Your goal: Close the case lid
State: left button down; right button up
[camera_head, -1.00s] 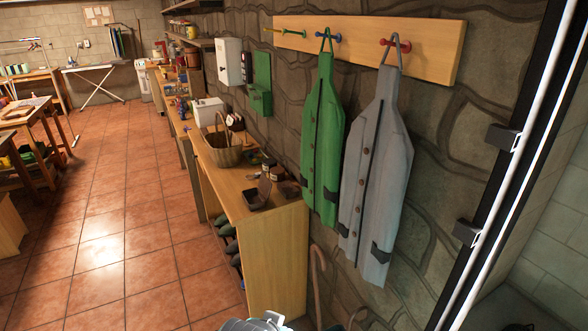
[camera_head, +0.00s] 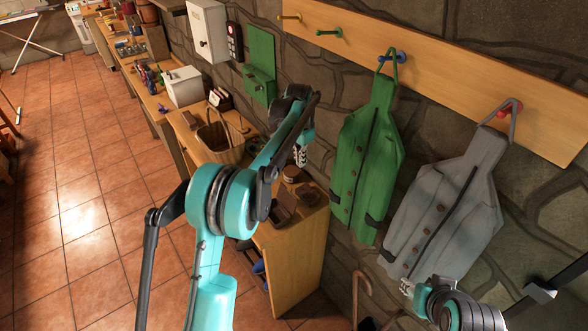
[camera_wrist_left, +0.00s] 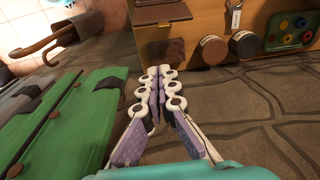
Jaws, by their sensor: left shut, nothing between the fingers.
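The small dark brown case (camera_head: 279,214) stands on the wooden cabinet top, near its front end. Its lid looks raised, tilted up from the base. Part of a brown shape that looks like the case (camera_wrist_left: 160,12) shows at the top edge of the left wrist view. My left gripper (camera_head: 301,158) is shut and empty, pointing down above the cabinet's wall side, behind the case and apart from it. Its closed fingers (camera_wrist_left: 160,72) also show in the left wrist view. My right gripper (camera_head: 407,287) is partly visible at the lower right, below the grey coat; its jaws are unclear.
A flat brown item (camera_head: 311,195) lies beside the case, near the wall. Jars (camera_wrist_left: 213,48) and a wicker basket (camera_head: 218,142) stand on the cabinet (camera_head: 300,250). Green (camera_head: 365,160) and grey (camera_head: 440,215) coats hang close on the right. The floor at left is clear.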

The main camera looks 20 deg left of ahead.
pick_arm(q)
notch_tip(320, 180, down, 2)
jog(key=w+m+p, duration=0.1)
jog(key=w+p, duration=0.1)
jog(key=w, duration=0.1)
jog(key=g+b, duration=0.1)
send_over(288, 196)
jog(key=w+d, duration=0.2)
jog(key=w, duration=0.1)
notch_tip(288, 196, down, 10)
jog(key=r, duration=0.1)
jog(key=shift+a+f, duration=0.1)
jog(key=shift+f, duration=0.2)
pick_arm(e)
notch_tip(288, 196, up, 2)
jog(key=shift+s+d, duration=0.1)
jog(key=shift+d, duration=0.05)
pick_arm(q)
jog(key=shift+s+a, duration=0.1)
